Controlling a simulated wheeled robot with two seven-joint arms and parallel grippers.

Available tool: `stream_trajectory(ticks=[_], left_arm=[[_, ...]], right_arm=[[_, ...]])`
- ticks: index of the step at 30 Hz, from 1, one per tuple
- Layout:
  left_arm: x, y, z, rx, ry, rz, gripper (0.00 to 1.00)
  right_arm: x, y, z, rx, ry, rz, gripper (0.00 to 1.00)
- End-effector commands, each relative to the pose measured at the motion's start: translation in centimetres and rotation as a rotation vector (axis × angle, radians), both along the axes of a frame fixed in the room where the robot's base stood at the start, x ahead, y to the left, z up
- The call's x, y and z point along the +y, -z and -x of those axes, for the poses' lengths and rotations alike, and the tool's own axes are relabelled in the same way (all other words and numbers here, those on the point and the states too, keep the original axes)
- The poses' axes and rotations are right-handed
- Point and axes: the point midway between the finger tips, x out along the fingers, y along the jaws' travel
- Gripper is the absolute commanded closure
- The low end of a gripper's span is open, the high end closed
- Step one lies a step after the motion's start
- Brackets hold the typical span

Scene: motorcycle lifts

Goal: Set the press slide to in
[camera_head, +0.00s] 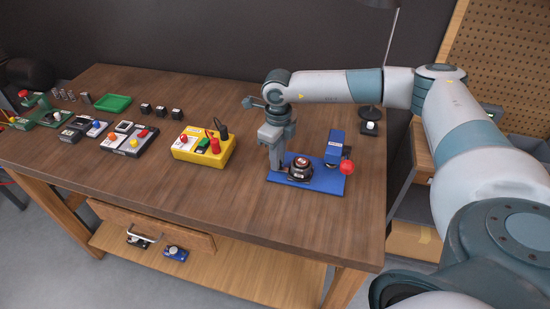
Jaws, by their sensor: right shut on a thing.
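The press (319,189) is a blue base plate near the right end of the wooden table. A dark round part (299,169) stands on it, and a blue block (334,147) with a red ball knob (347,167) stands at its right. My right gripper (278,170) points down at the left end of the base, beside the dark round part. It is shut on a small part there, which the fingers largely hide; I take it to be the press slide. I cannot read the slide's position. My left gripper is not in view.
A yellow box (204,147) with plugs and leads stands left of the press. Several small devices and a green tray (113,103) lie farther left. A lamp base (369,114) stands behind the press. The table front (230,208) is clear.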

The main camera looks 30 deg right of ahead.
Motion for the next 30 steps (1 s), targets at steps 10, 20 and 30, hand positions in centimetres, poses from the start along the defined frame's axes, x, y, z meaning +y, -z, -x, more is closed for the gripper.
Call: stream_trajectory(ticks=[10, 20, 30], left_arm=[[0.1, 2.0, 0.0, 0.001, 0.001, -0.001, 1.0], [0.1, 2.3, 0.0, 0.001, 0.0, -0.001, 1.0], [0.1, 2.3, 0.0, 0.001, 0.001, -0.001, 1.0]], right_arm=[[-4.3, 0.3, 4.8, 0.0, 0.003, 0.001, 1.0], [-5.7, -0.1, 6.5, 0.001, 0.001, 0.004, 1.0], [-5.7, -0.1, 6.5, 0.001, 0.001, 0.004, 0.65]])
